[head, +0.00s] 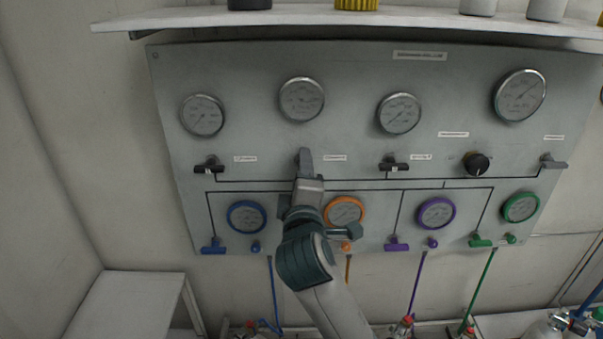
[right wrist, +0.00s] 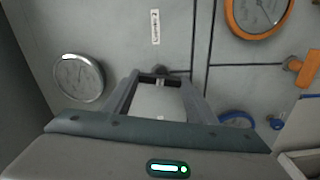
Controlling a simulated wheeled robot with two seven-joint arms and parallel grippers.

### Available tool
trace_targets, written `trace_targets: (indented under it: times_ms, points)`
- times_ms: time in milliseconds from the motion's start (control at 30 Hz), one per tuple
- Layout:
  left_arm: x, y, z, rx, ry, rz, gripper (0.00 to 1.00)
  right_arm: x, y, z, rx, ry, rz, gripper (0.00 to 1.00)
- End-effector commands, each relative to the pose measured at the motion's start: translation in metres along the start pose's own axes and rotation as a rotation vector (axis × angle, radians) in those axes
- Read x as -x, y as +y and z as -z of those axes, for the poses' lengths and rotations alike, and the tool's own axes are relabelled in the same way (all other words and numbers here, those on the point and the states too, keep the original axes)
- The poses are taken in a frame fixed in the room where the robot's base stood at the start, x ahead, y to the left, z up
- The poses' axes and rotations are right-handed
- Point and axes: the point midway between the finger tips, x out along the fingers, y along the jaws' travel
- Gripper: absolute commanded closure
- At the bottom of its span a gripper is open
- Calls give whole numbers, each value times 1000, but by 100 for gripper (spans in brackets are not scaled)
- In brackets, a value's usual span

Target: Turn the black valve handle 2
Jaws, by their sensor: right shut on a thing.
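The black valve handle 2 (right wrist: 161,71) is on the grey panel, below a round gauge, and is mostly hidden by my gripper in the head view. My right gripper (head: 305,163) reaches up to the panel from below and is shut on this handle. In the right wrist view the two fingers (right wrist: 160,88) lie on either side of the handle. How far the handle is turned cannot be told. My left gripper is not in view.
Black handles sit to the left (head: 209,164) and right (head: 394,165) of it, with a black knob (head: 477,164) further right. Below are a blue gauge (head: 246,216), an orange gauge (head: 344,213) partly behind my gripper, and a purple gauge (head: 436,213). A shelf (head: 400,17) juts out above.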

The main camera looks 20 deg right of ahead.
Motion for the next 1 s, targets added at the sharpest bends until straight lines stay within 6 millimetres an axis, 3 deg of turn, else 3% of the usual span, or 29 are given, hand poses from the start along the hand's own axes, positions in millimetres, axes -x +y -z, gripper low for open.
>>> trace_targets:
  times_ms: [533, 567, 600, 1000]
  points:
    - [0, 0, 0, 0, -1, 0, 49, 0, 2, 0, 34, 0, -3, 71]
    - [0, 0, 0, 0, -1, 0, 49, 0, 2, 0, 34, 0, -4, 41]
    - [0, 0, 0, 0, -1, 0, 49, 0, 2, 0, 34, 0, -3, 32]
    - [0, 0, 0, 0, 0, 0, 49, -1, 0, 0, 33, 0, -1, 30]
